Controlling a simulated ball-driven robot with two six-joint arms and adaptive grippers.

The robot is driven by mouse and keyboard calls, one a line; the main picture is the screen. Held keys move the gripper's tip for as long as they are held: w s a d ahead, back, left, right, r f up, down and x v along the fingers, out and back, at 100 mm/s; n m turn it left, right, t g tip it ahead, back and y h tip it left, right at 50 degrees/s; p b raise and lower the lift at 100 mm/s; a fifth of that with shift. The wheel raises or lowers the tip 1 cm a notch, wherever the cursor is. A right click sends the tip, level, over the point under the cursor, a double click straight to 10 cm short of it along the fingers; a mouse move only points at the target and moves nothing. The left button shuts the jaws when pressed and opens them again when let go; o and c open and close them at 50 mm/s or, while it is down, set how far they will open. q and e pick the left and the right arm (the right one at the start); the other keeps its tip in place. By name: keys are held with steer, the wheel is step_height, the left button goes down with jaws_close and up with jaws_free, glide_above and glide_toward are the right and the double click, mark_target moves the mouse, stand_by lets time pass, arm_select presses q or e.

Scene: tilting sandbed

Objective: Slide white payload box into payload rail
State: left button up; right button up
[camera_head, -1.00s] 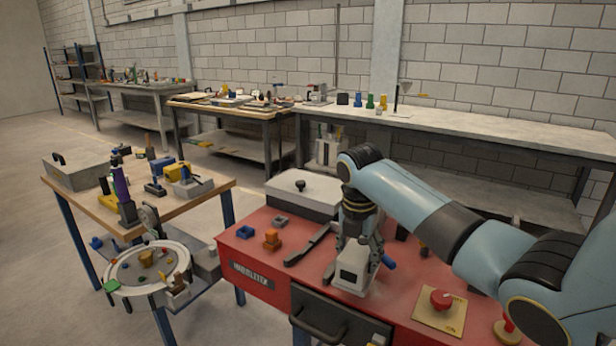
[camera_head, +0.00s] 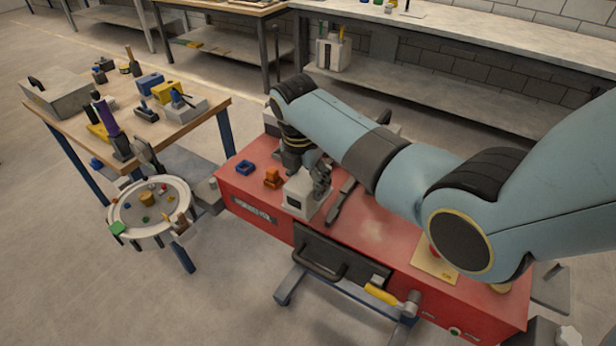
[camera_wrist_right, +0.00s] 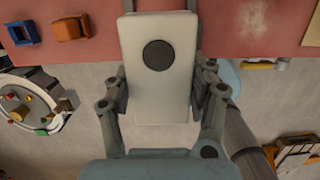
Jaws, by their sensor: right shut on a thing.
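The white payload box (camera_head: 298,197) is held by my right gripper (camera_head: 318,182) over the left part of the red cabinet top. In the right wrist view the box (camera_wrist_right: 160,100) fills the middle, a pale block with a dark round spot, and the fingers (camera_wrist_right: 160,88) close on its two sides. I cannot tell whether the box touches the red top. No part is clearly recognisable as the payload rail; a dark bar (camera_head: 340,203) lies on the red top just right of the box. My left gripper is not in view.
The red cabinet (camera_head: 385,228) holds a blue square ring (camera_head: 245,168) and an orange block (camera_head: 273,178) left of the box. A round sandbed (camera_head: 152,228) with small coloured pieces stands at the left, with a grey block (camera_head: 204,196) beside it. A wooden table (camera_head: 125,120) is behind.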

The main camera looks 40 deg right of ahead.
step_height(320, 180, down, 3)
steer(key=shift+r+b, duration=0.15)
steer(key=shift+b, duration=0.5)
steer(key=shift+f+b, duration=0.65)
steer(key=shift+f, duration=0.6)
steer(key=shift+w+d+f, duration=0.1)
steer(key=shift+w+d, duration=0.2)
steer(key=shift+d, duration=0.4)
steer(key=shift+w+d, duration=0.25)
steer(key=shift+d, duration=0.45)
steer(key=shift+d, duration=0.1)
steer(key=shift+w+d+b, duration=0.25)
steer(key=shift+w+d, duration=0.05)
steer(key=shift+d, duration=0.35)
steer(key=shift+w+d+b, duration=0.2)
steer(key=shift+w+d, duration=0.05)
steer(key=shift+d, duration=0.4)
steer(key=shift+d, duration=0.15)
